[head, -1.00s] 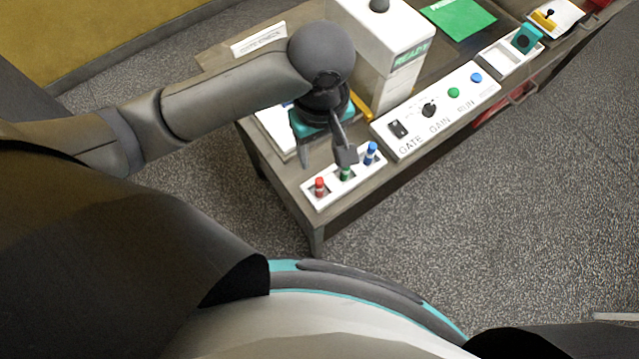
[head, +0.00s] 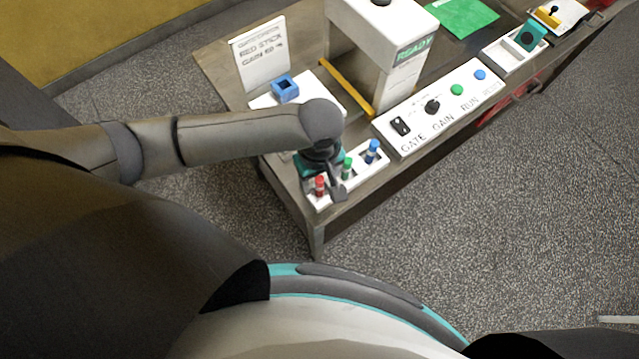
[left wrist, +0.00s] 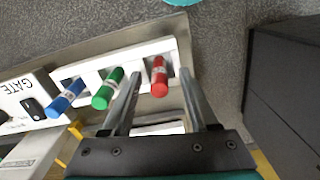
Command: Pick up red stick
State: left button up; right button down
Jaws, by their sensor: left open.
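The red stick (head: 320,186) stands in the left slot of a white three-slot holder (head: 325,201) at the table's near corner. It also shows in the left wrist view (left wrist: 159,77). The green stick (head: 347,167) is in the middle slot and the blue stick (head: 372,151) in the right slot. My left gripper (head: 328,190) is over the holder, by the red and green sticks. In the left wrist view its open fingers (left wrist: 160,95) appear on either side of the red stick; whether they reach down around it I cannot tell. My right gripper is not in view.
A control panel (head: 440,112) with GATE, GAIN and RUN controls lies right of the holder. Behind are a white machine marked READY (head: 380,40), a yellow bar (head: 347,86), a blue block (head: 285,88) and a sign reading RED STICK (head: 260,52).

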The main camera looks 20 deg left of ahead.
pick_arm(q)
jog(key=shift+f, duration=0.25)
grip_shut()
dwell(0.3)
